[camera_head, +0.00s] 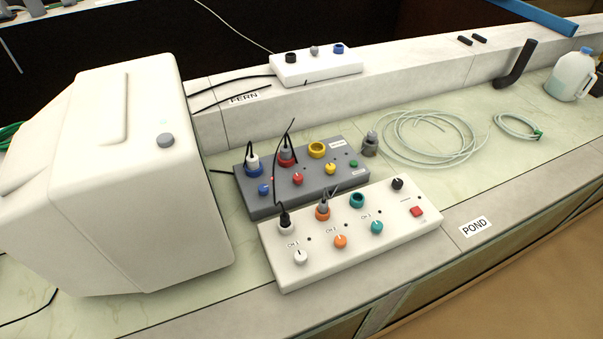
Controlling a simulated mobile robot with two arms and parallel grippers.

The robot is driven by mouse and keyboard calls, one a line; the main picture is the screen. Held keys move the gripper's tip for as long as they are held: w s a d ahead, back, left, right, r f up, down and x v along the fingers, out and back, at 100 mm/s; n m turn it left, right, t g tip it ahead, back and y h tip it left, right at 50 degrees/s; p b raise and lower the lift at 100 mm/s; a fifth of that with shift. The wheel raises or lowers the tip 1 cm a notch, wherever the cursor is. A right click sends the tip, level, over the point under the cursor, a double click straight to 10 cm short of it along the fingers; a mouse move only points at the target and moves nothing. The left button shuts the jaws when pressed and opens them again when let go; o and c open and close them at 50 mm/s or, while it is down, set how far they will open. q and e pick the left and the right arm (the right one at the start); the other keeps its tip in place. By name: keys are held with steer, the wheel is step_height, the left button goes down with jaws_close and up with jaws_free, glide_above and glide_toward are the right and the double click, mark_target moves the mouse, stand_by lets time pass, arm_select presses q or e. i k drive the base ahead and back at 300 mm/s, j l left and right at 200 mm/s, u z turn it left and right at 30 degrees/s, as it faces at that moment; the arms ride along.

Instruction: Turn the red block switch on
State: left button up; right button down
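A red block switch (417,211) sits at the right end of the white control box (320,260), below a black knob (397,184). It is small, and I cannot tell its on or off position. The white box also carries an orange knob (340,241), a teal knob (376,227) and a white knob (300,256). Plugs with black cables stand in its white and orange sockets; its teal socket (357,200) is open. Neither of my grippers is in view.
A grey control box (262,207) with blue, red and yellow knobs stands just behind. A large white machine (130,190) is at the left. A grey plug (370,145), coiled tubing (430,140) and a jug (570,75) lie to the right. The POND label (475,227) marks the front ledge.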

mark_target(296, 178)
steer(key=l, duration=1.55)
